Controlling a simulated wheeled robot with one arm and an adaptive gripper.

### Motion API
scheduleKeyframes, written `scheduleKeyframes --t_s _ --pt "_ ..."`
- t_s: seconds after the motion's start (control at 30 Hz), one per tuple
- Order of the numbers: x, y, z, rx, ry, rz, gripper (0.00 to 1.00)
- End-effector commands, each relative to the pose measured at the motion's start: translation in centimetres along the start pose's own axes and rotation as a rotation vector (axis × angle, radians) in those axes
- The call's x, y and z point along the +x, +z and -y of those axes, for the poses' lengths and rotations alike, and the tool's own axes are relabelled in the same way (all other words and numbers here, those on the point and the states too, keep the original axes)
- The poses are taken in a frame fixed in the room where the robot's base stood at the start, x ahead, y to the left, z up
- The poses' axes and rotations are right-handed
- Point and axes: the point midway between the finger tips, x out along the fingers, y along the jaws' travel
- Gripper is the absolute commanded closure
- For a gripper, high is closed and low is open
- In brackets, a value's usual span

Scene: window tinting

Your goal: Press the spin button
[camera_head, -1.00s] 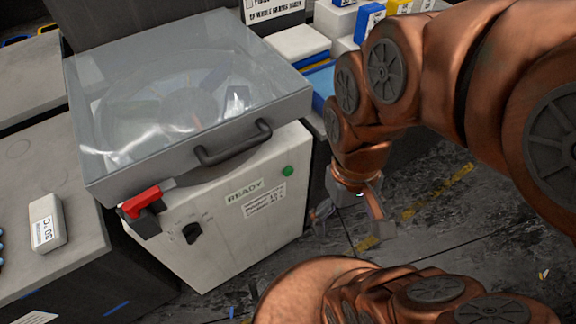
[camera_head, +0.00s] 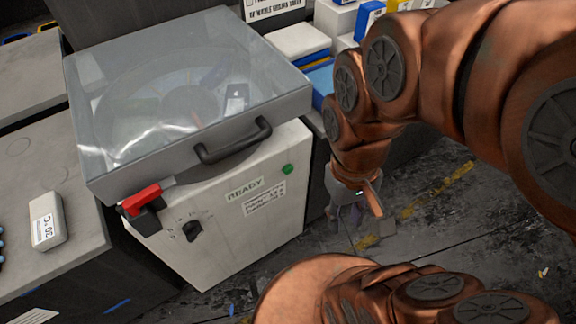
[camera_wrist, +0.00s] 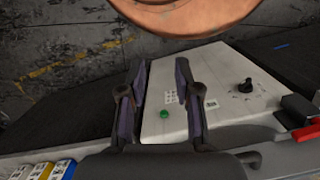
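The green spin button (camera_head: 288,169) is a small round button on the upper right of the white machine's front (camera_head: 225,240), beside the READY label (camera_head: 244,189). It also shows in the wrist view (camera_wrist: 164,114), between my fingers and farther off. My gripper (camera_head: 355,218) hangs to the right of the machine front, apart from the button. In the wrist view the two dark fingers (camera_wrist: 160,75) stand apart with nothing between them. The transparent lid (camera_head: 185,95) is down, with a rotor dimly visible beneath it.
A dark handle (camera_head: 235,141) sticks out from the lid's front. A red lever (camera_head: 141,200) and a black knob (camera_head: 193,231) are at the machine's left. A white box (camera_head: 47,221) lies on the left bench. Boxes stand behind my arm. The floor right of the machine is clear.

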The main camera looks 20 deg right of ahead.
Motion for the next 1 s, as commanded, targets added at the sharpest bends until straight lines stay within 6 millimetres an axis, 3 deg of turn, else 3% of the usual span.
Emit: scheduleKeyframes --t_s 0.03,0.27,1.0 --pt "0.00 0.00 0.00 0.000 0.000 0.000 0.76" --pt "0.00 0.00 0.00 0.000 0.000 0.000 1.00" --pt "0.00 0.00 0.00 0.000 0.000 0.000 1.00"
